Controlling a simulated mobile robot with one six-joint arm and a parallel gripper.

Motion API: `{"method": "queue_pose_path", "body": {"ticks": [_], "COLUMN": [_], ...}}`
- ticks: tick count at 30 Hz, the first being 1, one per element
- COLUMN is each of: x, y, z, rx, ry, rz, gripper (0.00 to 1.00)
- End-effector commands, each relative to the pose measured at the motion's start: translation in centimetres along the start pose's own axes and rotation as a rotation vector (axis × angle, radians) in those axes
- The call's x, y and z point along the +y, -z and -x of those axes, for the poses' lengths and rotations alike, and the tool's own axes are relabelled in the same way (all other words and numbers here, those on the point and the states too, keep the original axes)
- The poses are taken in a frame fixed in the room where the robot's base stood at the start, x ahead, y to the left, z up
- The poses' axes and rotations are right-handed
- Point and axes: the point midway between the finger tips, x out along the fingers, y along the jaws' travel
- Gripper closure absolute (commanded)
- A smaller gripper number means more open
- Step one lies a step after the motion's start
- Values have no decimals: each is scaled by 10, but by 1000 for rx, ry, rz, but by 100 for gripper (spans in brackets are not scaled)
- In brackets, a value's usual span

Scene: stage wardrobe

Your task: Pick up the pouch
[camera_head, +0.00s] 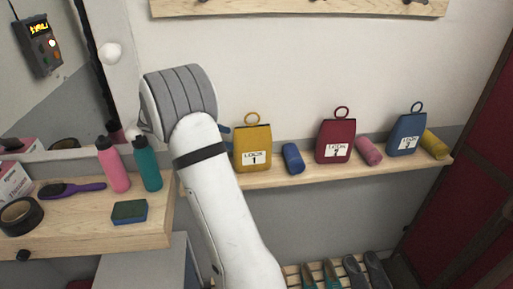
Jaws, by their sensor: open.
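Several padlock-shaped, pouch-like items with a ring on top stand on a wooden wall shelf (310,174). They are a yellow one (253,139) labelled 1, a dark red one (335,135) and a blue one (406,130). I cannot tell which is the pouch. My white arm rises left of the yellow one, and its grey-banded joint is at upper left. My gripper is not visible; it seems hidden behind the arm. A small blue bit (224,129) shows at the arm's right edge, and I cannot tell what it is.
On the left counter (95,238) are pink (113,168) and teal (147,165) bottles, a purple brush (72,188), black tape (20,215) and a sponge (129,211). Shoes (355,272) sit below.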

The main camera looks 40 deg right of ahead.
Motion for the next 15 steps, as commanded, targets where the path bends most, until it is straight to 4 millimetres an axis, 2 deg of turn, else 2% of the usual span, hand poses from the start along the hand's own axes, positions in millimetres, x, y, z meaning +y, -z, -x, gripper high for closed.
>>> {"method": "queue_pose_path", "body": {"ticks": [5,11,15], "x": [-2,-2,2], "y": [-5,-5,-5], "z": [-11,-33,-55], "rx": [-20,-18,-18], "ry": [0,2,3], "rz": [8,10,12], "gripper": [34,34,34]}}
